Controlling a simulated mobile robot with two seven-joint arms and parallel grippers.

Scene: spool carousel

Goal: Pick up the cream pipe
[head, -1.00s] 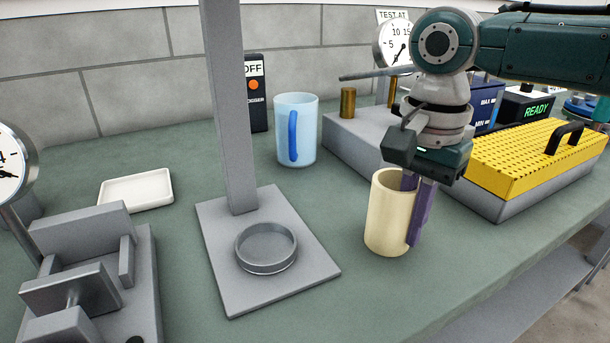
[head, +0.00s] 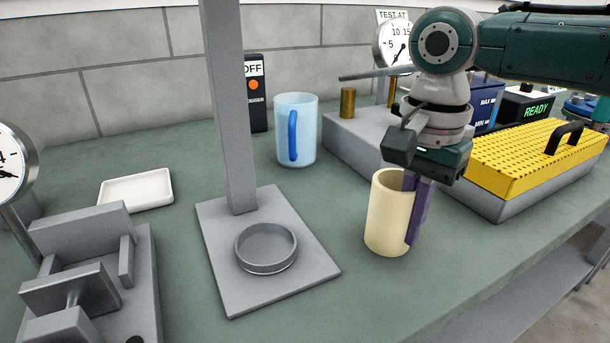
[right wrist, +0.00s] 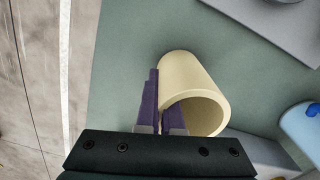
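The cream pipe (head: 387,215) stands upright on the green bench top, right of centre in the head view. It is a hollow, open-topped cylinder; it also shows in the right wrist view (right wrist: 190,80). My right gripper (head: 413,210) points down at the pipe's right side. Its purple fingers straddle the pipe wall, one outside and one inside the opening, and are shut on that wall (right wrist: 162,105). The tip of the inner finger is hidden by the pipe. My left gripper is not in view.
A grey stand with a round ring (head: 266,247) and a tall post is left of the pipe. A blue mug (head: 296,130) stands behind. A yellow perforated block with a black handle (head: 535,158) is at right. The bench's front edge is close to the pipe.

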